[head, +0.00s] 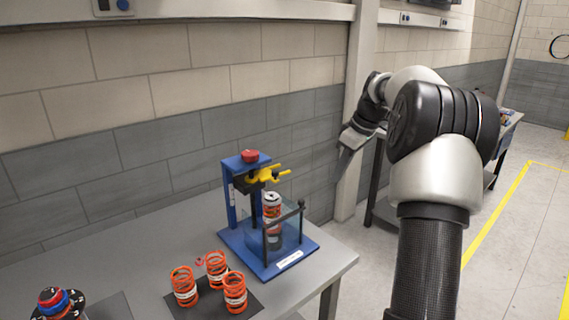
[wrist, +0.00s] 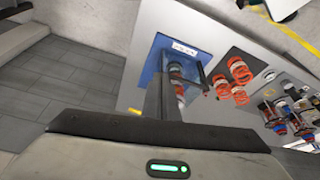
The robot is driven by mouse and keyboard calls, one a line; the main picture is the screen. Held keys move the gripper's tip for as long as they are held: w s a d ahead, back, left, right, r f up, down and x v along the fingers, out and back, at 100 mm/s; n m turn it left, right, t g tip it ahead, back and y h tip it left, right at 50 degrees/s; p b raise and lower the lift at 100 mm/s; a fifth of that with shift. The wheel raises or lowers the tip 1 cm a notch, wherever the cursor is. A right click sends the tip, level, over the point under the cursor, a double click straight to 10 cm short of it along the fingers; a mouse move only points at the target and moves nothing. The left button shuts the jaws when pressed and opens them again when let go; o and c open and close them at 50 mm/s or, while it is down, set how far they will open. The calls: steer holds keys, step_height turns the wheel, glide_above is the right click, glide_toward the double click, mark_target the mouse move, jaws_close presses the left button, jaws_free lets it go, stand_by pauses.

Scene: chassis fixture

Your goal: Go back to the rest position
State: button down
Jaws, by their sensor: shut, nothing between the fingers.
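My gripper (head: 345,152) is raised in the air right of the blue fixture in the head view, beyond the table's right end. It is shut and empty. Its closed fingers (wrist: 164,98) also show in the wrist view. The blue fixture (head: 231,205) stands on the grey table with a yellow clamp and a red knob on top. A can-like part with an orange spring (head: 272,206) stands upright in it behind a clear guard. In the wrist view the fixture (wrist: 152,68) lies beyond the fingers, apart from them.
Several orange springs (head: 235,292) stand on a dark mat at the front of the grey table (head: 150,262). A stack of coloured rings (head: 56,300) is at the lower left. A wall post (head: 352,120) and another table (head: 383,212) stand near my arm. The floor at right is clear.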

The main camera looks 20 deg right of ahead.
steer(key=s+a+r+m+h, duration=0.1)
steer(key=s+a+r, duration=0.25)
steer(key=a, duration=0.35)
steer(key=s+a+r+m, duration=0.1)
steer(key=s+a+r, duration=0.1)
steer(key=s+a, duration=0.35)
steer(key=s+a+r+m+h, duration=0.1)
steer(key=s+a+r, duration=0.15)
steer(key=a, duration=0.55)
steer(key=s+a+f+m+t+p, duration=0.1)
steer(key=s+a+m, duration=0.1)
steer(key=s, duration=0.8)
steer(key=s+a+f+m+t+p, duration=0.1)
steer(key=s+a, duration=0.3)
steer(key=s, duration=0.6)
steer(key=shift+f+m, duration=0.4)
steer(key=shift+f, duration=0.15)
